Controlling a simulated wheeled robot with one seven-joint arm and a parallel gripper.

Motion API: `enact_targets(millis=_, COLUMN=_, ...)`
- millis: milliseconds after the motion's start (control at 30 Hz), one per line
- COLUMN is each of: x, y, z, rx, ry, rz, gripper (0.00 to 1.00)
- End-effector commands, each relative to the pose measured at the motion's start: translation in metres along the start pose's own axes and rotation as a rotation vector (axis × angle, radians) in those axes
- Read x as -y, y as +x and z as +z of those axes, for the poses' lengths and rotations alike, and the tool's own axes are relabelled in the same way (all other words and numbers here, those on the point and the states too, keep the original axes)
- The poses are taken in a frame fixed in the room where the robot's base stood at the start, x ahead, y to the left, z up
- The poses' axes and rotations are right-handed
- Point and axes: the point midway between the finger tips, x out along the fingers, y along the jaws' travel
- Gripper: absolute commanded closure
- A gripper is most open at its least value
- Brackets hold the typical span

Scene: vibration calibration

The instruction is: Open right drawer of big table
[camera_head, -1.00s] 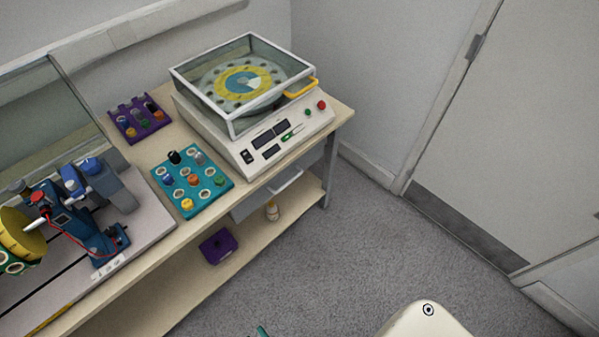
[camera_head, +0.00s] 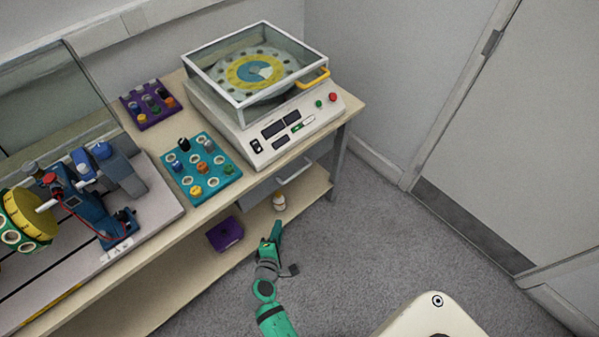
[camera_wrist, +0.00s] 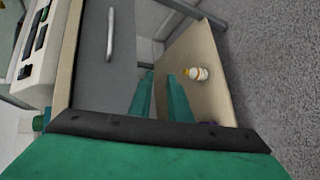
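The right drawer (camera_head: 262,196) is a grey front under the right end of the big table (camera_head: 352,108). It looks closed and has a pale bar handle (camera_head: 294,173). In the wrist view the grey drawer front (camera_wrist: 100,75) fills the left-centre, with its silver handle (camera_wrist: 110,33) near the top. My green gripper (camera_head: 271,238) is in front of the lower shelf, below and apart from the handle. In the wrist view my gripper's two fingers (camera_wrist: 161,90) are spread with a gap between them and nothing held.
A small bottle (camera_head: 279,201) and a purple box (camera_head: 225,234) stand on the lower shelf (camera_head: 190,270). A lidded machine (camera_head: 290,128) and a teal rack (camera_head: 222,187) are on top. Grey floor (camera_head: 350,250) is free to the right.

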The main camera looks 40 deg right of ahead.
Motion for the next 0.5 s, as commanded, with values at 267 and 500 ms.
enact_targets(millis=267, x=-0.084, y=0.063, z=0.017, rx=0.295, ry=-0.212, rz=0.063, gripper=0.83)
enact_targets(millis=500, x=-0.114, y=0.075, z=0.025, rx=0.398, ry=-0.275, rz=0.073, gripper=0.83)
